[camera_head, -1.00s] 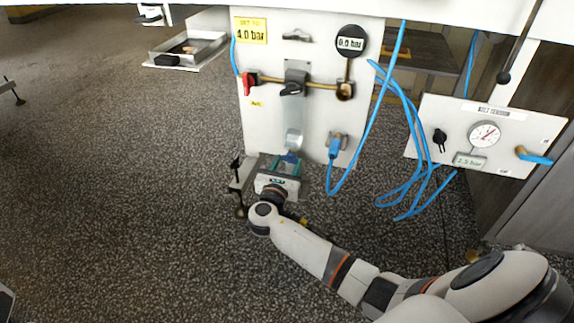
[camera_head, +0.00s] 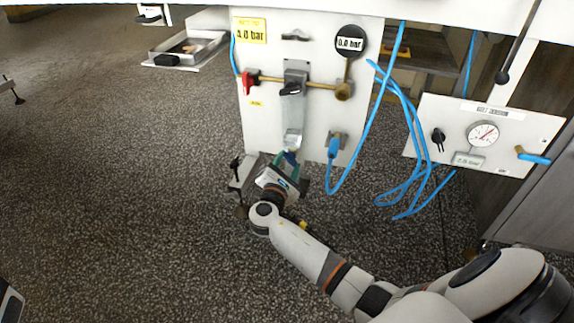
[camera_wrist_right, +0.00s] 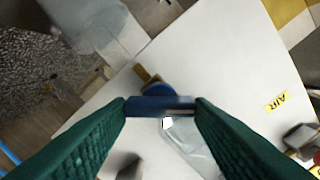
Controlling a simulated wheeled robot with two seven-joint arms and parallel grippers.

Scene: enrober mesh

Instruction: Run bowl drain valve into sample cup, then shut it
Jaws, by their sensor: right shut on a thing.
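A clear bowl (camera_head: 292,125) hangs below the regulator on the white panel. It also shows in the right wrist view (camera_wrist_right: 190,143). The blue drain valve (camera_head: 290,157) is at the bowl's bottom end. My right gripper (camera_head: 287,163) comes from below with its green fingers around the drain valve. In the right wrist view the fingertips are shut on the valve's blue handle (camera_wrist_right: 160,104). I cannot make out a sample cup; the arm hides part of the area under the bowl. My left gripper is not in view.
The white panel (camera_head: 262,130) carries a red lever (camera_head: 249,84) and a round black gauge (camera_head: 351,42). Blue hoses (camera_head: 412,150) hang at its right. A second gauge panel (camera_head: 460,125) stands further right. The floor on the left is mostly clear.

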